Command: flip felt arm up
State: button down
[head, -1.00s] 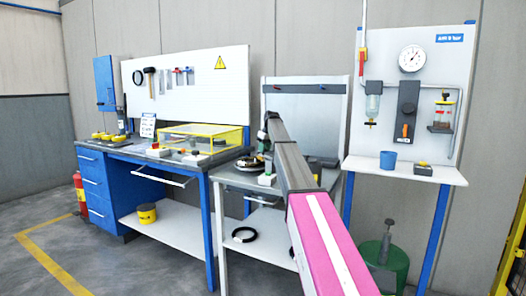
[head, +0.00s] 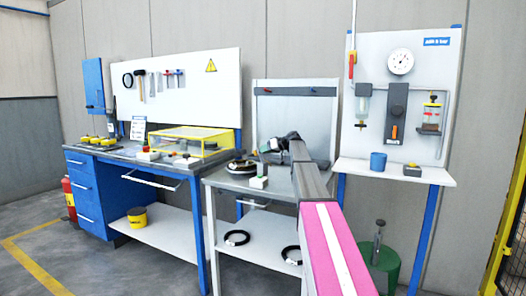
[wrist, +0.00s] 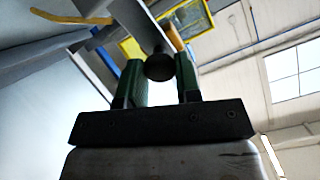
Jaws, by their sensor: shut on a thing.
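In the wrist view my gripper (wrist: 159,84) has its two green fingers closed around a dark round knob (wrist: 159,67). The knob sits near a pale grey bar (wrist: 128,22) that runs up and left; I take this to be the felt arm, but cannot see how they join. In the head view my pink and grey arm reaches over the middle bench (head: 222,181), its dark far end (head: 283,143) by the back panel. The fingers and felt arm are not distinct there. A round coil device (head: 239,166) sits on this bench, left of my arm.
A small box with a green button (head: 259,181) stands near the bench's front. Two black rings (head: 237,238) lie on the shelf below. The blue workbench (head: 85,185) is left; the gauge panel (head: 400,65) with its white shelf and a green bin (head: 378,265) are right.

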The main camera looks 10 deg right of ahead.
jog(key=shift+s+d+f+t+y, duration=0.3)
jog(key=shift+d+t+y, duration=0.25)
jog(key=shift+y, duration=0.35)
jog(key=shift+s, duration=0.1)
jog(key=c, duration=0.8)
grip_release()
jog(key=v, duration=0.7)
jog(key=shift+s+d, duration=0.15)
jog(key=shift+d, duration=0.1)
jog(key=shift+f, duration=0.1)
